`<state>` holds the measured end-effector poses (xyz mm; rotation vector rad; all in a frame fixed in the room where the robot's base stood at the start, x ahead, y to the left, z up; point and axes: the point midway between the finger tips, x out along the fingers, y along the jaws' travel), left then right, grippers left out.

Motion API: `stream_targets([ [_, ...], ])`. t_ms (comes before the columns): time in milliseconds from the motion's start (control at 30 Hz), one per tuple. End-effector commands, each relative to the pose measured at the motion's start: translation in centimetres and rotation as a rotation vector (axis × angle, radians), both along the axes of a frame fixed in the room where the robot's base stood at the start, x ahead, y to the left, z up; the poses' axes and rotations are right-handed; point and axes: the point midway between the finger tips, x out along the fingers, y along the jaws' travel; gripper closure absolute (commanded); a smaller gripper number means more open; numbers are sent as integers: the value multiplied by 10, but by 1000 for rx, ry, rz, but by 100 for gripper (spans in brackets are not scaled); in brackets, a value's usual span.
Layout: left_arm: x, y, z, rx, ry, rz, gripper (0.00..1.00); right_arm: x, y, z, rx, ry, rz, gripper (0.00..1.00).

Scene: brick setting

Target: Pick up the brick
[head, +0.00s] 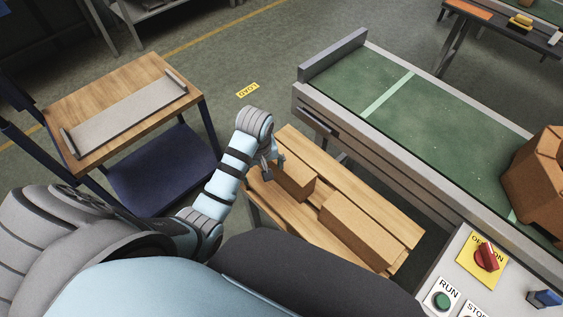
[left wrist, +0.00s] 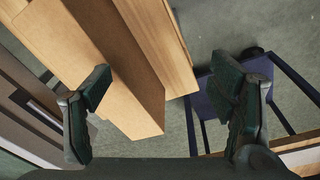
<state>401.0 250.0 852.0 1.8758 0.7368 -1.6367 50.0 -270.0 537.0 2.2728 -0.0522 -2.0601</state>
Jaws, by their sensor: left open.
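A brown brick (head: 297,182) lies on a slatted wooden bench (head: 404,224), close to my left gripper. A second, similar brown brick (head: 357,232) lies on the same bench, to the lower right. My left gripper (head: 273,167) is open at the bench's left end, by the near end of the first brick. In the left wrist view, a brown brick (left wrist: 135,105) reaches in from the top left, and its end shows between the spread fingers (left wrist: 165,103). One finger overlaps the brick's side in the picture; contact cannot be told. My right gripper is not in view.
A green-topped conveyor (head: 400,95) runs along the right and carries a brown faceted object (head: 538,180). A control panel (head: 470,270) with a red knob and green button is at lower right. A wooden-topped cart (head: 120,90) with a grey tray stands left.

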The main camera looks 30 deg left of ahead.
Motion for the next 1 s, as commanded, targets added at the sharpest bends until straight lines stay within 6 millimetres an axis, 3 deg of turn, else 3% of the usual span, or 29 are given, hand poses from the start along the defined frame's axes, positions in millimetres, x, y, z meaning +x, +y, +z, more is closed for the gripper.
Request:
stream_targets([
  [33,17,-1,10,-14,10,65,23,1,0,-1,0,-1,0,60],
  [200,61,-4,48,-58,64,298,23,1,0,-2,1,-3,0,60],
  [300,77,-6,68,-72,88,398,23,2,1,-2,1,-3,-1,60],
  [367,82,-7,71,-76,99,433,23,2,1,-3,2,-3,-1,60],
  [467,82,-7,54,-78,107,450,23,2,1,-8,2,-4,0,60],
  [700,83,-8,-7,-78,102,448,23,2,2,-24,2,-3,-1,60],
  [867,83,-11,-27,-79,103,447,23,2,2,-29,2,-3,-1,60],
  [1000,83,-20,-55,-77,102,446,23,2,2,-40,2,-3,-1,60],
])
